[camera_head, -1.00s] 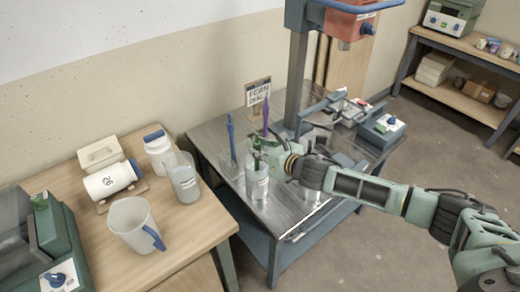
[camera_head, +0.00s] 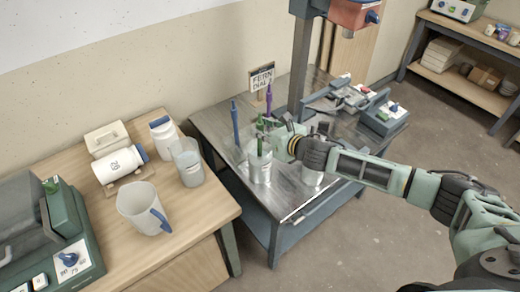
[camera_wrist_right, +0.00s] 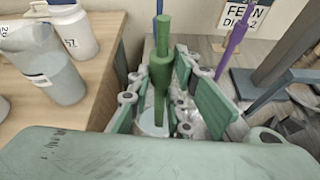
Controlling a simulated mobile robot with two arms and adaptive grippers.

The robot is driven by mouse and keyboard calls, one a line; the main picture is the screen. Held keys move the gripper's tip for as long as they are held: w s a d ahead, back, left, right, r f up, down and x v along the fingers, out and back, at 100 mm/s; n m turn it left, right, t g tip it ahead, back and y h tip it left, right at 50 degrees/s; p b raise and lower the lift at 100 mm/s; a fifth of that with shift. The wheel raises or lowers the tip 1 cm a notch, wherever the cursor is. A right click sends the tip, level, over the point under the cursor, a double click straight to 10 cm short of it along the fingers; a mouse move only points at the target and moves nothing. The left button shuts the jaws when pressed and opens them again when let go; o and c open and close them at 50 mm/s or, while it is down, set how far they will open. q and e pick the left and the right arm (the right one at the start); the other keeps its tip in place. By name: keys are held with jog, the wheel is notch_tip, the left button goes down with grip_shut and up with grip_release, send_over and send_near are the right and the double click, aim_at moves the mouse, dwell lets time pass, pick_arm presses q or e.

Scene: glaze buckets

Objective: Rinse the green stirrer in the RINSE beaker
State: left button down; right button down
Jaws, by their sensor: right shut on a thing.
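The green stirrer (camera_head: 260,143) is upright in my right gripper (camera_head: 268,137), which is shut on it. In the right wrist view the stirrer (camera_wrist_right: 160,72) stands between the fingers (camera_wrist_right: 163,112). Its lower end reaches down to a clear beaker (camera_head: 260,172) on the metal table and appears to be inside its mouth; the exact depth is hard to tell. No label is readable on that beaker, so I cannot tell if it is the RINSE one. A second clear container (camera_head: 312,176) stands to its right, partly behind my arm. My left gripper is not in view.
A blue stirrer (camera_head: 235,125) and a purple stirrer (camera_head: 268,99) stand behind the beaker, near the FERN sign (camera_head: 262,77). A stand column (camera_head: 300,65) rises behind. A jug (camera_head: 143,208) and white containers occupy the wooden table. The metal table's front is clear.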

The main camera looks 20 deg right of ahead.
jog(key=shift+f, duration=0.1)
notch_tip(320, 180, down, 3)
jog(key=shift+r+b, duration=0.2)
jog(key=shift+b, duration=0.7)
jog(key=shift+r, duration=0.1)
notch_tip(320, 180, up, 3)
jog(key=p, duration=0.3)
jog(key=shift+f, duration=0.2)
